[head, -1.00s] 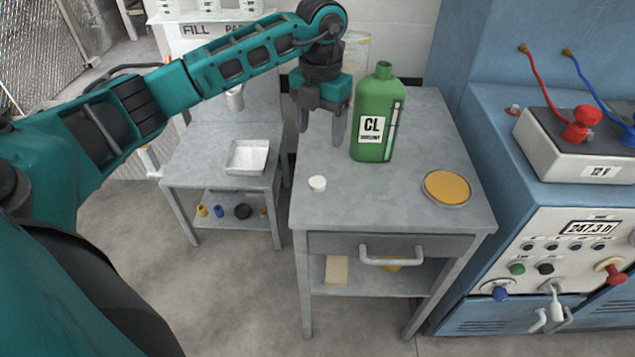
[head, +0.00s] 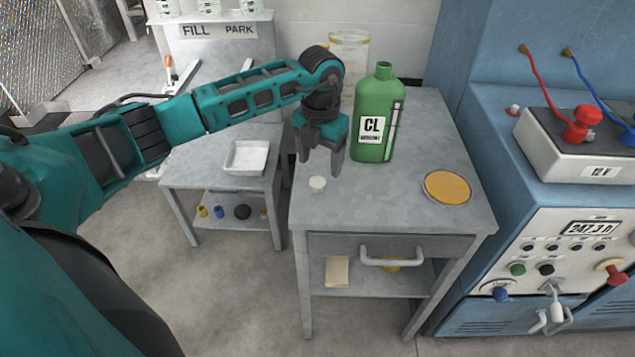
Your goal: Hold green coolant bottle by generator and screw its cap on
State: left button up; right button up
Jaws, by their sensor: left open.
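My left gripper (head: 321,167) is open and points down, just behind and above the cap and left of the bottle. Its fingers look empty and apart from the bottle. I cannot tell the exact height of the fingertips over the table. My right gripper is not in view.
A lower side table with a white tray (head: 246,157) is at the left. The table's front middle is clear.

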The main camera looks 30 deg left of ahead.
aim_at(319, 180)
pick_arm(q)
notch_tip(319, 180, down, 5)
jog(key=shift+a+f, duration=0.1)
jog(key=shift+a, duration=0.05)
dwell(0.4)
jog(key=c, duration=1.1)
notch_tip(319, 180, up, 20)
jog(key=shift+r+p, duration=0.1)
jog(key=shift+p, duration=0.25)
